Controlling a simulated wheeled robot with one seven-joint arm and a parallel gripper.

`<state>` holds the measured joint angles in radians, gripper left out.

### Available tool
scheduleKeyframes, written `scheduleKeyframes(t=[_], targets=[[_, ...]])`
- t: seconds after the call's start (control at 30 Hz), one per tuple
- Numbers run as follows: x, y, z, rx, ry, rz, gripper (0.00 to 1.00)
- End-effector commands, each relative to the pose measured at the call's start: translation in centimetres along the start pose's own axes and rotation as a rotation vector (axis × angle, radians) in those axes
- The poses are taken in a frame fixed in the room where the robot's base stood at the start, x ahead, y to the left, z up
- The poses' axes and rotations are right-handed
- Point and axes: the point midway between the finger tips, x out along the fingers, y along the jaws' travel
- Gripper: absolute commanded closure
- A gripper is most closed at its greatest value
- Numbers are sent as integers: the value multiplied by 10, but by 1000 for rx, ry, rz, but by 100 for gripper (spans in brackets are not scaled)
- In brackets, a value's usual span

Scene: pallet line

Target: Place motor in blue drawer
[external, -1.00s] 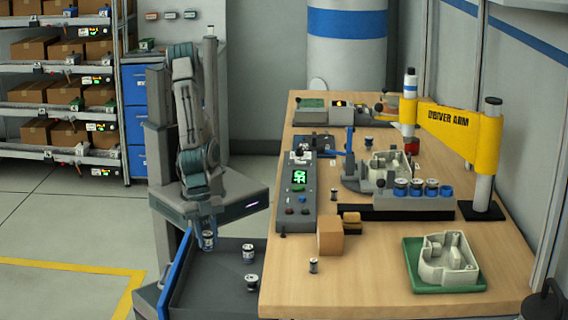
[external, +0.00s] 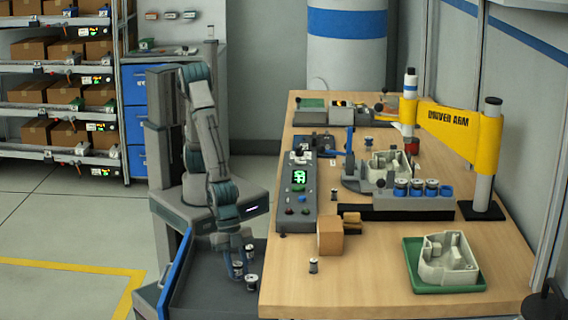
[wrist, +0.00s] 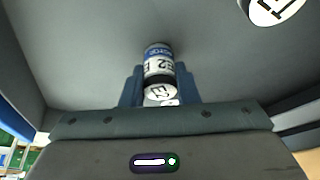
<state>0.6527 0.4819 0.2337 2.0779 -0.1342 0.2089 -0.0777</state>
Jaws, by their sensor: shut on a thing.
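My gripper (external: 237,270) is shut on a motor (external: 238,267), a small cylinder with white and dark bands. In the wrist view the held motor (wrist: 158,70) sits between two blue fingers and shows a blue band and black print. The blue drawer (external: 176,272) is pulled out beside the workbench, with a blue front and a dark grey inside. The held motor is inside the drawer's outline, low down; I cannot tell whether it touches the floor. Two more motors (external: 252,282) stand in the drawer close by on the right; one of them shows at the top right of the wrist view (wrist: 276,8).
The wooden workbench (external: 370,285) borders the drawer on the right. The drawer's left part is clear.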

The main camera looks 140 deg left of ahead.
Motion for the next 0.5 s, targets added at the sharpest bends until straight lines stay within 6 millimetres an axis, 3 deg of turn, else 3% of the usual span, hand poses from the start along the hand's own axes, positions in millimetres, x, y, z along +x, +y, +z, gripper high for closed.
scheduleKeyframes(t=[0.37, 0.4, 0.47, 0.5], targets=[[6, 0, 2, 0, 1, 0, 96], [4, 0, 2, 0, 1, 0, 64], [4, 0, 2, 0, 1, 0, 50], [4, 0, 2, 0, 1, 0, 50]])
